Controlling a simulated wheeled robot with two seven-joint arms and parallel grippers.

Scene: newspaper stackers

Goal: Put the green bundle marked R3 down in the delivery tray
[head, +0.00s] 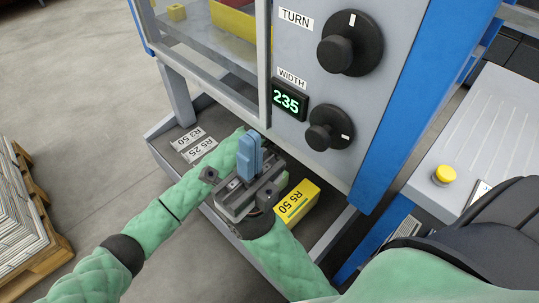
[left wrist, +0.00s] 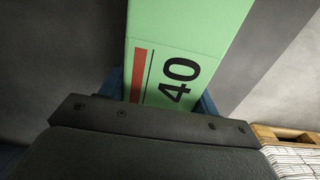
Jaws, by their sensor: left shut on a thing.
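The green bundle (left wrist: 180,50) shows large in the left wrist view, with a red stripe and the number 40. Its R3 mark is not visible. My left gripper (left wrist: 161,95) is shut on it, one blue finger at each side. In the head view my left arm reaches to the machine, but its gripper and the bundle are hidden or cannot be made out. My right gripper (head: 250,152) is in front, over the tray, its blue fingers together and apparently empty. A grey tray (head: 158,149) lies below the machine; I cannot tell if it is the delivery tray.
A yellow bundle (head: 297,203) marked R5 50 lies in the tray. White labels (head: 187,139) read R3 50 and R5 25. Above are the TURN knob (head: 350,43), WIDTH knob (head: 331,128) and a display (head: 288,101) reading 235. A newspaper pallet (head: 45,255) stands left.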

